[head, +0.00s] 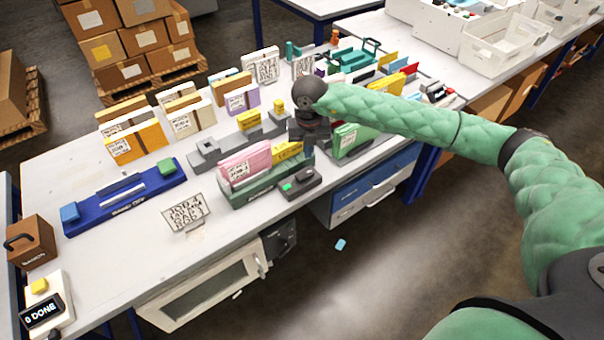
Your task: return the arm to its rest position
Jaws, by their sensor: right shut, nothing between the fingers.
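My right arm, in a green quilted cover, reaches in from the right side of the head view over the table (130,240). Its dark right gripper (308,150) points down near the yellow block and the green-and-grey holders. The gripper is shut and empty. Its fingertips are small and partly lost against the dark parts behind, so I cannot tell whether they touch anything. My left gripper is not in view.
Near the gripper are a pink folder (245,164) in a green holder and a small dark device (301,184). A blue holder (125,198), a brown box (31,243) and a "0 DONE" display (42,314) stand left. The table's front-left surface is mostly clear.

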